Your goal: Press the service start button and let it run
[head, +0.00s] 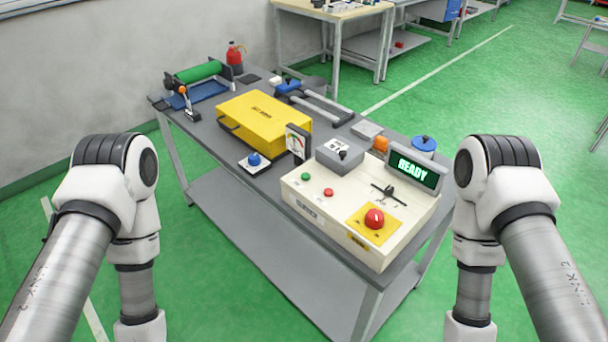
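A cream control box (335,228) stands on the near right end of the grey table. Its top carries a green button (306,177), a small red button (328,192), and a large red mushroom button (374,218) on a yellow plate. A dark lever (390,195) sits in a slot. A display (412,168) at the back right reads "READY" in green. No label naming the service start button is readable. My arms come down at the left and right picture edges, apart from the box. Both grippers are below the picture and not in view.
On the grey table (205,128) are a yellow case (265,122), a blue button on a white base (254,160), a gauge (297,142), a green roller (198,72) and a red jug (235,55). Green floor is free around the table; a wall runs behind left.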

